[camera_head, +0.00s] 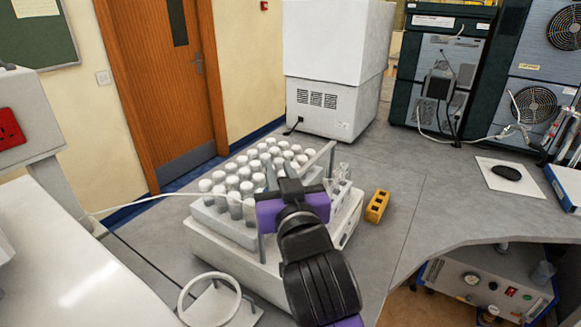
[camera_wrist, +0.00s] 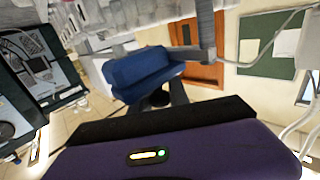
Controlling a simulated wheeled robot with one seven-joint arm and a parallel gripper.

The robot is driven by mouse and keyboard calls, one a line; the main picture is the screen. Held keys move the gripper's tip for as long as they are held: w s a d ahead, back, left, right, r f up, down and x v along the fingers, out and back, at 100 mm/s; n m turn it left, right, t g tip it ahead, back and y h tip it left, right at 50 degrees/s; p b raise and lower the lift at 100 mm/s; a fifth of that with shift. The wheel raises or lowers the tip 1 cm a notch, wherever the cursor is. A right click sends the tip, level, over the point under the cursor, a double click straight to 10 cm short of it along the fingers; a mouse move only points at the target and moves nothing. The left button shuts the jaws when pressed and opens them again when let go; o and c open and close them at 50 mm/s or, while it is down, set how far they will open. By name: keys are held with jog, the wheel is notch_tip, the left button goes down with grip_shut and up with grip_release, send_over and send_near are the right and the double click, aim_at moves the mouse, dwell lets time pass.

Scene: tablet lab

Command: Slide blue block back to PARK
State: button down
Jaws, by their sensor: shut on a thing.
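The blue block (camera_wrist: 140,68) shows in the wrist view, just beyond the purple and black body of my gripper. In the head view my gripper (camera_head: 288,182) is over the right part of a white machine (camera_head: 262,268), beside its vials. My gripper is shut on the blue block, though the contact itself is hard to see. In the head view the block is mostly hidden behind my gripper. I cannot make out a PARK marking in either view.
Several white-capped vials (camera_head: 247,187) stand in rows left of my gripper. A pale upright bar (camera_head: 332,158) and clear glassware (camera_head: 341,175) are close on its right. A yellow block with dark holes (camera_head: 377,206) lies on the grey bench.

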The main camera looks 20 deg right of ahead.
jog(key=shift+s+a, duration=0.55)
jog(key=shift+a, duration=0.3)
jog(key=c, duration=1.3)
grip_release()
jog(key=shift+s+a, duration=0.1)
jog(key=s, duration=0.2)
jog(key=s+b, duration=0.1)
jog(key=s, duration=0.2)
jog(key=s+a+b, duration=0.1)
jog(key=s, duration=0.1)
jog(key=shift+s, duration=0.35)
